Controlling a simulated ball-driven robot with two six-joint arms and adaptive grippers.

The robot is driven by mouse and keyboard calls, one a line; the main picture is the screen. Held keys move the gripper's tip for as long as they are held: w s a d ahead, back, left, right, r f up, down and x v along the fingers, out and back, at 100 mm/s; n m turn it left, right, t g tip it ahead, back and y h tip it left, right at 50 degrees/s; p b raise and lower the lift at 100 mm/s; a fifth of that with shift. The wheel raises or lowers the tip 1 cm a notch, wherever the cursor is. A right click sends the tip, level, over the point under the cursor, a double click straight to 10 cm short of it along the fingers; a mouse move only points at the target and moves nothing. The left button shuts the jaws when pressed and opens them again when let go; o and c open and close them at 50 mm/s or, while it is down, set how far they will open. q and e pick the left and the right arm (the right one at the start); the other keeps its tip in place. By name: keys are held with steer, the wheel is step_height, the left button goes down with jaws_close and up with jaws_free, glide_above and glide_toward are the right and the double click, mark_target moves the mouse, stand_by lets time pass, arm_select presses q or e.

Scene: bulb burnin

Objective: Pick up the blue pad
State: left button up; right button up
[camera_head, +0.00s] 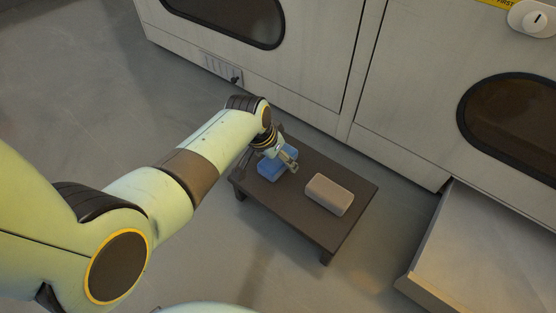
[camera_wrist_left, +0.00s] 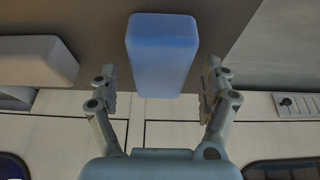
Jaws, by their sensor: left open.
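The blue pad (camera_head: 270,168) lies on the left part of a small dark table (camera_head: 340,233). My left gripper (camera_head: 286,160) is over it and hides part of it in the head view. In the left wrist view the blue pad (camera_wrist_left: 162,52) stands out between and ahead of the two fingers of the left gripper (camera_wrist_left: 160,88). The fingers are spread wide, with a gap on each side of the pad, and the gripper is empty. My right gripper is not seen in either view.
A beige pad (camera_head: 329,194) lies on the right part of the table; it also shows in the left wrist view (camera_wrist_left: 38,60). Pale cabinets (camera_head: 300,70) with dark oval windows stand behind. An open drawer (camera_head: 490,240) juts out at the right.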

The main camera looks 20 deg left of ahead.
arm_select(q)
steer(key=shift+f, duration=0.2)
stand_by(0.3)
steer(key=c, duration=1.3)
steer(key=shift+r, duration=0.1)
